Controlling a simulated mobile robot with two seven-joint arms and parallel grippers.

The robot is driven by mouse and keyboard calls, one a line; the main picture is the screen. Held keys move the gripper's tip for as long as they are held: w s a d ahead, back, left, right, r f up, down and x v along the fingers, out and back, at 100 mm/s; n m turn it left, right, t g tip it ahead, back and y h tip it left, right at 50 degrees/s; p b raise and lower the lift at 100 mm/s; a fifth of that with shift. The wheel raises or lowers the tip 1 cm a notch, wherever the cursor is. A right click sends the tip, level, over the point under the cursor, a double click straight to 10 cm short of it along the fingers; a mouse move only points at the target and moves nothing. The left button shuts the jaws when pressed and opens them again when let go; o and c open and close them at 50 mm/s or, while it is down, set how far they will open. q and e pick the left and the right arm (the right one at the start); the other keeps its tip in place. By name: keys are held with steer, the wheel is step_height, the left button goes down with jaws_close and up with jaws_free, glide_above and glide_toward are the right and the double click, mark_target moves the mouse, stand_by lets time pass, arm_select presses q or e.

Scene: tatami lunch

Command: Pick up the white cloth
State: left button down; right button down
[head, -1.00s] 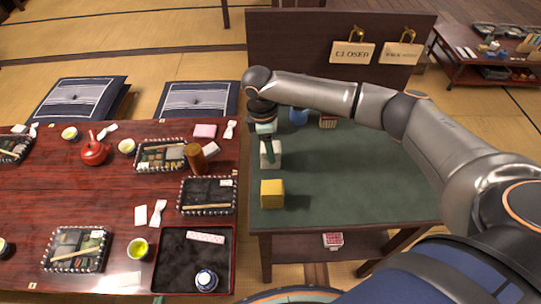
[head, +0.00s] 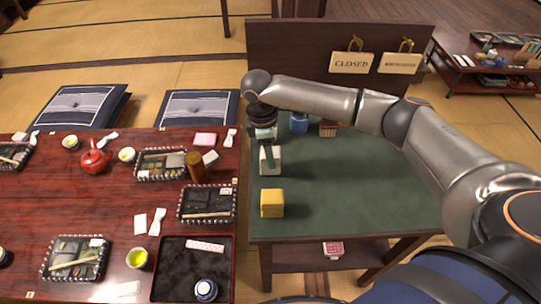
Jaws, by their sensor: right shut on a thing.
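The white cloth (head: 264,166) is a small, pale, block-like shape near the left edge of the green-topped table (head: 345,200). My right gripper (head: 270,156) comes down on it from above and is shut on it. I cannot tell clearly whether the cloth's underside touches the tabletop. My left gripper is not in view.
A yellow block (head: 272,204) stands just in front of the cloth. A blue object (head: 299,123) and a small basket-like box (head: 328,129) stand behind it. The low red table (head: 120,210) with trays and cups adjoins on the left. The green table's middle is clear.

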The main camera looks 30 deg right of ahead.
steer(key=a+r, duration=1.1)
steer(key=a, duration=0.3)
steer(key=shift+w+r, duration=0.25)
steer(key=shift+w, duration=0.05)
steer(key=c, duration=0.8)
jaws_free()
steer(key=shift+c, duration=0.2)
steer(key=c, duration=0.6)
